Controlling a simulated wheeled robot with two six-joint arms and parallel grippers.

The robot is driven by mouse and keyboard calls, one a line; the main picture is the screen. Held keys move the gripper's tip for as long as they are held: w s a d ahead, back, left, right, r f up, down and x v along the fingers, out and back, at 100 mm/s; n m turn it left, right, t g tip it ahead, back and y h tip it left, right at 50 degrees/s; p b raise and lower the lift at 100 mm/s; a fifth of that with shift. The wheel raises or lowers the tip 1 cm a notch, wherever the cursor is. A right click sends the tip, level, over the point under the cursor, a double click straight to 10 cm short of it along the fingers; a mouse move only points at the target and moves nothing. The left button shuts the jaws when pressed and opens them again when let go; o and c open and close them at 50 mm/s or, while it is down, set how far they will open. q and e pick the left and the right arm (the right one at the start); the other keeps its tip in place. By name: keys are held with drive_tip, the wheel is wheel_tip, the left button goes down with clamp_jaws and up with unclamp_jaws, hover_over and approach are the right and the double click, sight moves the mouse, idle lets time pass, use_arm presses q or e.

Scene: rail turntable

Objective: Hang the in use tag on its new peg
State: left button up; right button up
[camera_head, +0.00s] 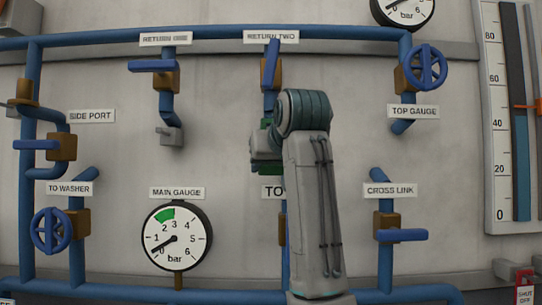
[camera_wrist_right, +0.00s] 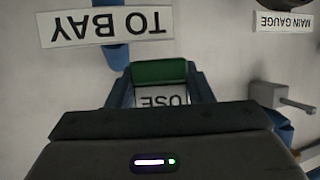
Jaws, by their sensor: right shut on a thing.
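My right gripper (camera_wrist_right: 161,90) is shut on the in use tag (camera_wrist_right: 160,71), which has a green top and a white face; the letters "USE" show upside down. In the head view my right gripper (camera_head: 264,150) is in front of the wall below the RETURN TWO valve, mostly hidden by my arm, with only bits of green showing. A bare grey peg (camera_head: 171,135) sticks out below the RETURN ONE valve, left of the gripper. It also shows at the right of the wrist view (camera_wrist_right: 283,98). My left gripper is not in view.
Blue pipes with valves surround the gripper; the RETURN TWO handle (camera_head: 271,64) is just above. The main gauge (camera_head: 176,236) is lower left, and the TO BAY label (camera_wrist_right: 106,26) is close by. A red SHUT OFF tag (camera_head: 525,290) hangs at the lower right. Bare wall lies between gripper and grey peg.

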drive_tip(key=shift+w+p, duration=0.5)
drive_tip(key=shift+w, duration=0.05)
drive_tip(key=shift+w+f, duration=0.45)
drive_tip(key=shift+w, duration=0.25)
drive_tip(key=o, duration=1)
drive_tip(key=shift+s, duration=0.1)
